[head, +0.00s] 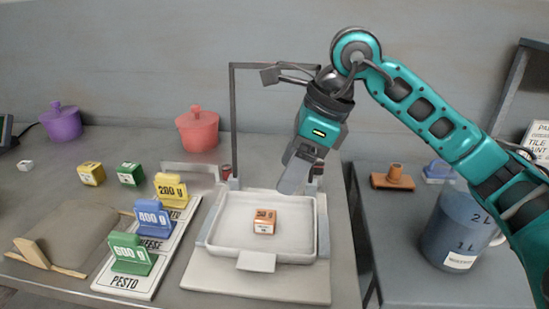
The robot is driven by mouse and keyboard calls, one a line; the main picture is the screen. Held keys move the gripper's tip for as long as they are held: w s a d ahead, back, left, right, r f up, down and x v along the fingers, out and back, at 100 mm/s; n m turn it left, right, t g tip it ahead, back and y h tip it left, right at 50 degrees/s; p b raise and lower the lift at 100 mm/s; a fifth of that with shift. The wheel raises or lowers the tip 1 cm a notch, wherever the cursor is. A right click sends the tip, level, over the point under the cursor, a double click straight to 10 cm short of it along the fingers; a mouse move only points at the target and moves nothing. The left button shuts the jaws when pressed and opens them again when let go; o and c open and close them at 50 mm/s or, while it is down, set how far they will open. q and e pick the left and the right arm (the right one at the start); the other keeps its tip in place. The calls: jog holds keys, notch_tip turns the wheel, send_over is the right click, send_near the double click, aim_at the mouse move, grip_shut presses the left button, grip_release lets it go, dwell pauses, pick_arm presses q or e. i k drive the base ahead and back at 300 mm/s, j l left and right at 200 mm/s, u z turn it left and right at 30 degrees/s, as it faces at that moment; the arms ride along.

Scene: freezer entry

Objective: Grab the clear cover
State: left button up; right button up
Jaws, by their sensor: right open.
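A thin dark upright frame (233,120) stands behind the white tray; the area inside it looks see-through, so it seems to be the clear cover, standing raised. Its right part is hidden behind my right arm. My right gripper (297,172) comes in from the right and points down in front of the frame, above the back right of the tray. It is open with nothing seen between its fingers; I cannot tell whether it touches the cover. The white tray (222,222) below holds a small orange block (264,222). My left gripper is not in view.
Left of the tray, a label board (128,285) carries green, blue and yellow weight signs. A red pot (198,130) and a purple pot (62,122) stand at the back. On the right are a blue-filled jug (455,235) and an orange-brown stamp-like block (393,178).

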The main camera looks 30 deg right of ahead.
aim_at(73, 235)
jog(key=k, duration=1)
